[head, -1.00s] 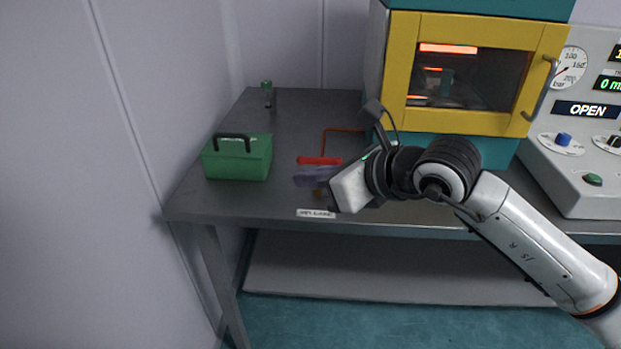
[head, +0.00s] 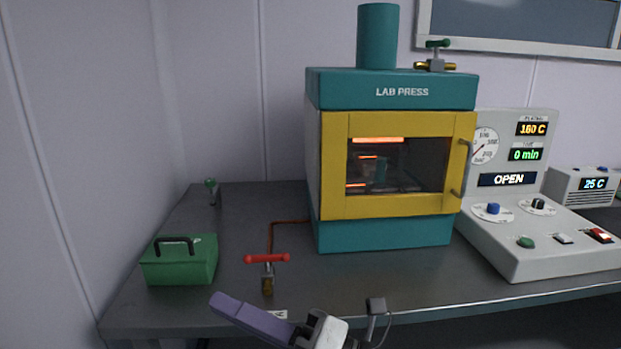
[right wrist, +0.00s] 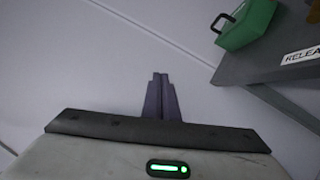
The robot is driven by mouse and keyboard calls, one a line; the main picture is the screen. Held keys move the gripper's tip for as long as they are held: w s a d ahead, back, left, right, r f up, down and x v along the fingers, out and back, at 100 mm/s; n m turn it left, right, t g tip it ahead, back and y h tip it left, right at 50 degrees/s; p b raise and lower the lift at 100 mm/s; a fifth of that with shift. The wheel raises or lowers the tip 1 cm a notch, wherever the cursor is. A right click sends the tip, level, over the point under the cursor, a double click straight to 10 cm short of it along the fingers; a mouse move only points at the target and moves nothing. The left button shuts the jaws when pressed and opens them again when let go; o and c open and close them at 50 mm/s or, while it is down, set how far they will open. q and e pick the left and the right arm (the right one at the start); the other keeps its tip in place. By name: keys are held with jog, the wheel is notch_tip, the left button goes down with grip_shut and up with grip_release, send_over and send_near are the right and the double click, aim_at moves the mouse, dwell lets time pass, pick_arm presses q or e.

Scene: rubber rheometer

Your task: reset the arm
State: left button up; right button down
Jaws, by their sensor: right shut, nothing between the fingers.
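My right gripper (head: 252,318) shows at the bottom of the head view, in front of the table's front edge. Its purple fingers point left. In the right wrist view the fingers (right wrist: 161,82) are together, shut on nothing, with the plain wall beyond them. The rest of my right arm is mostly below the head view's frame. My left gripper is not in view.
A red-handled valve (head: 268,260) stands near the table's front, just beyond the gripper. A green box (head: 180,262) sits at left. The yellow-doored lab press (head: 335,160) and a control console (head: 540,240) stand to the right on the grey table (head: 240,222).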

jog(key=w+d+f+m+t+h, duration=0.2)
jog(key=d+f+m+t+h, duration=0.9)
jog(key=d+f+m, duration=1.2)
jog(key=s+d+f+m+g+h, duration=0.2)
jog(key=s+f+m+g+h, duration=0.1)
jog(key=s+f, duration=0.5)
jog(key=s+d+f+m+g+h, duration=0.1)
jog(key=s+f+m+g+h, duration=0.1)
jog(key=s+f+m+g, duration=0.4)
jog(key=s+f+m, duration=0.1)
jog(key=s+f, duration=0.2)
jog(key=s, duration=0.1)
jog(key=shift+s+d+f+m+h, duration=0.2)
jog(key=shift+d+m+h, duration=0.1)
jog(key=shift+d+h, duration=0.1)
